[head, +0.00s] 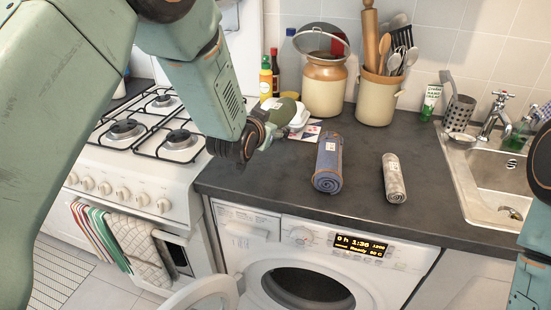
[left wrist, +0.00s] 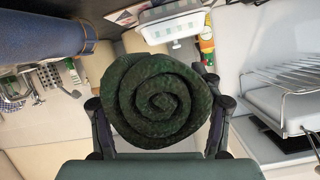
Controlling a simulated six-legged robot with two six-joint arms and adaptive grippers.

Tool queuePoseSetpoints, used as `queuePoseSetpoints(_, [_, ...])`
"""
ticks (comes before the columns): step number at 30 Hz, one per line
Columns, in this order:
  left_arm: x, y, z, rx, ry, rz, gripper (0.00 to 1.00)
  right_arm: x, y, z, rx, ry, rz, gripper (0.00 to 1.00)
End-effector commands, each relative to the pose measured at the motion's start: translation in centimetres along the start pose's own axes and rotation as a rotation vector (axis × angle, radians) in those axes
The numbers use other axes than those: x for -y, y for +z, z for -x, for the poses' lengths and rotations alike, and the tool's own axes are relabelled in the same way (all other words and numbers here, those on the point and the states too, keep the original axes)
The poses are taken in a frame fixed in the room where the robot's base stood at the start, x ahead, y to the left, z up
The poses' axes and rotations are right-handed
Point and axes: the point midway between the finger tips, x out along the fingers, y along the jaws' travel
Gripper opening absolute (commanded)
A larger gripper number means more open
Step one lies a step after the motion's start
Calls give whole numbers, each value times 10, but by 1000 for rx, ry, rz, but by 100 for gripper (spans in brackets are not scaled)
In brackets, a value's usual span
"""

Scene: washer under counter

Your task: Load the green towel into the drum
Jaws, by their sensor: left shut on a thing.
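The green towel (left wrist: 158,100) is a dark rolled bundle, seen end-on in the left wrist view between the two fingers. My left gripper (left wrist: 160,115) is shut on it. In the head view the towel (head: 279,111) shows above the counter's left part, with my left gripper (head: 262,134) around its near end. The washer (head: 260,252) stands under the counter, below and in front of the gripper. Its door (head: 205,292) is swung open to the left. The dark drum (head: 303,288) opening shows at the bottom edge, partly cut off.
A rolled blue towel (head: 328,165) and a rolled light patterned towel (head: 394,178) lie on the counter (head: 285,193). Jars, bottles and utensils stand along the wall. The stove (head: 140,140) is left, the sink (head: 490,175) right. Part of my right arm shows at the right edge.

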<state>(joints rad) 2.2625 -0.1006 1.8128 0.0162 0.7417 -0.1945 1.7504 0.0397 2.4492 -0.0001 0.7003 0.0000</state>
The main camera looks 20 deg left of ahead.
Motion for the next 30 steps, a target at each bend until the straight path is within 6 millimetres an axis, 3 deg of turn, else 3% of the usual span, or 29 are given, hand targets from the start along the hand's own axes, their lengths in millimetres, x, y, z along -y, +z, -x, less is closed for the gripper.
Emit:
queuePoseSetpoints(14, [0,0,2,-2,-1,0,25,0,1,0,2,0,0,40])
queuePoseSetpoints(30, [-16,60,-25,1,0,1,25,0,1,-5,1,0,0,40])
